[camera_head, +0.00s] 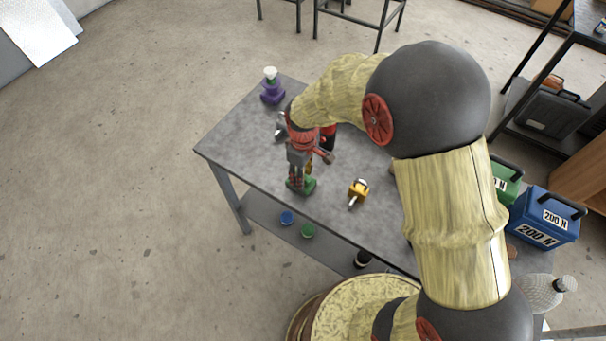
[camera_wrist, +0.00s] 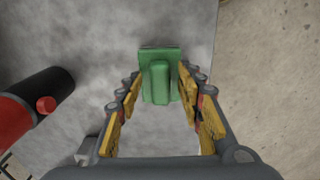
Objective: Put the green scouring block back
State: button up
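The green scouring block (camera_head: 309,186) is at the lower end of my gripper (camera_head: 299,184), over the left part of the grey table in the head view. In the wrist view the green block (camera_wrist: 160,78) shows a raised middle rib and a wider plate. It lies between the tips of my gripper's two yellow-padded fingers (camera_wrist: 161,85), which stand close along its two sides. I cannot tell whether the pads press on it, or whether its underside touches the table.
On the table (camera_head: 232,140) are a purple-based item (camera_head: 272,93) and a yellow item (camera_head: 358,189). A black-and-red cylinder (camera_wrist: 38,100) lies left of my fingers. Below are blue (camera_head: 287,217) and green (camera_head: 308,230) discs. A blue "200 N" box (camera_head: 540,228) stands right.

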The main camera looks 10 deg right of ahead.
jog(key=shift+r, duration=0.1)
jog(key=s+d+r+m+t+p, duration=0.1)
jog(key=s+d+r+m, duration=0.15)
jog(key=r, duration=0.95)
jog(key=s+d+r+m+t+p, duration=0.1)
jog(key=s+d+r+m, duration=0.2)
jog(key=r, duration=0.9)
jog(key=s+d+r+m+t, duration=0.1)
jog(key=s+d+r+m, duration=0.1)
jog(key=s, duration=0.5)
jog(key=s+d+r+m+t, duration=0.2)
jog(key=s+d+r+m, duration=0.1)
jog(key=s+d+r, duration=0.2)
jog(key=shift+s+d+t, duration=0.3)
jog(key=shift+s+d, duration=0.25)
jog(key=shift+s, duration=0.5)
jog(key=shift+f+b, duration=1.05)
jog(key=shift+f, duration=0.15)
